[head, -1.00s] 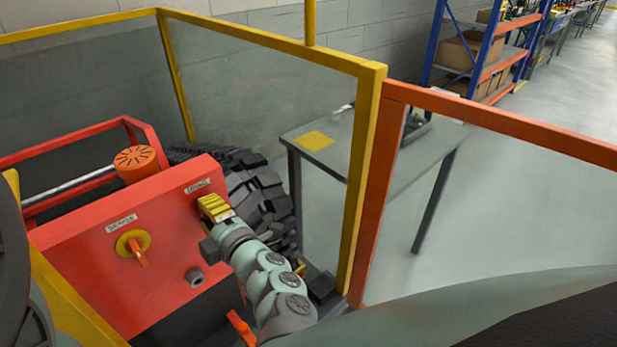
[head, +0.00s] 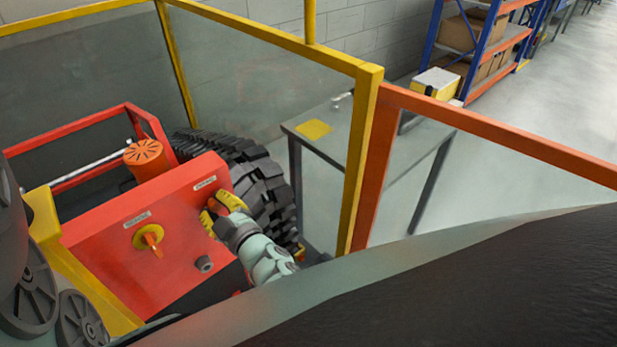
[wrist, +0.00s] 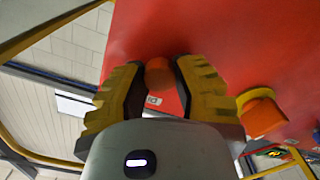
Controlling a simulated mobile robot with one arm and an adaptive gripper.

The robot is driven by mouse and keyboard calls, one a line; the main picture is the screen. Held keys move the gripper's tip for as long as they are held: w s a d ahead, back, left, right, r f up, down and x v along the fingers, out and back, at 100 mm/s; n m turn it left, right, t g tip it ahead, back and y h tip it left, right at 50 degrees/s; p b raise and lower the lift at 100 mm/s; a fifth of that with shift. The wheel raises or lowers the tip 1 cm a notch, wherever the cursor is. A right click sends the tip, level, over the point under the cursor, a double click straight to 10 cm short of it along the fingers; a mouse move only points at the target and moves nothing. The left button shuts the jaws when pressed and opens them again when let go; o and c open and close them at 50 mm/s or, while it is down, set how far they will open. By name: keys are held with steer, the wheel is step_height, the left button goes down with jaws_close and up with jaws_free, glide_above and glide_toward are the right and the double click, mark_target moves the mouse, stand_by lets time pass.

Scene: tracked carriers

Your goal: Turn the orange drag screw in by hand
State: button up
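The orange drag screw appears as a small round orange-red knob (wrist: 158,73) on the red panel in the wrist view, above a small white label. In the head view my gripper hides it. My gripper (wrist: 160,66) has its yellow fingers apart, one on each side of the knob. Its tips are close to the panel; I cannot tell whether the pads touch the knob. In the head view my gripper (head: 213,204) is at the right part of the red panel (head: 180,240), just below the right-hand label (head: 205,183).
An orange rotary handle on a yellow disc (head: 148,238) is left of my gripper, with a grey round fitting (head: 204,264) below. Behind are an orange cap (head: 146,158) and a black track (head: 255,175). A yellow-orange framed clear guard (head: 365,150) stands right, before a grey table (head: 350,150).

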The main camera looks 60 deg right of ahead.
steer(key=o, duration=0.5)
